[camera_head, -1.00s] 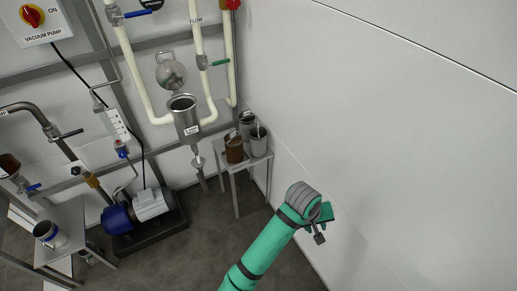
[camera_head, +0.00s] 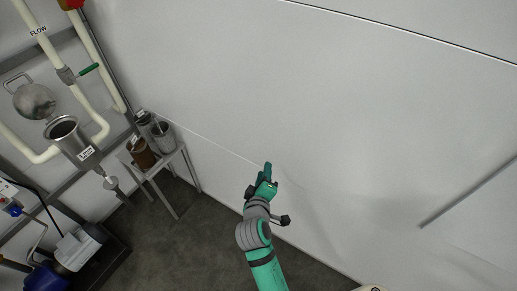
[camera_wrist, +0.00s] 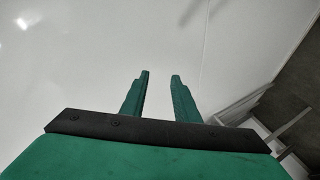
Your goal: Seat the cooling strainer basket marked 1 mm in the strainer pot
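The strainer pot (camera_head: 75,142) is an open steel cup on the pipework at the left of the head view, with its lid (camera_head: 34,101) swung up behind it. Baskets stand on a small grey stand right of the pot: a brown one (camera_head: 141,153), a grey one (camera_head: 162,136) and another grey one (camera_head: 145,121) behind. Their tags are too small to read, so I cannot tell which is 1 mm. My gripper (camera_head: 267,176) is to the right of the stand, in front of the white wall. In the wrist view its two green fingers (camera_wrist: 160,76) are apart with nothing between them.
The grey stand (camera_head: 176,155) is against the white wall (camera_head: 330,120). A pump (camera_head: 78,248) sits on the floor at lower left. Cream pipes and a green-handled valve (camera_head: 88,69) rise above the pot. The space around my gripper is free, with the wall close behind.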

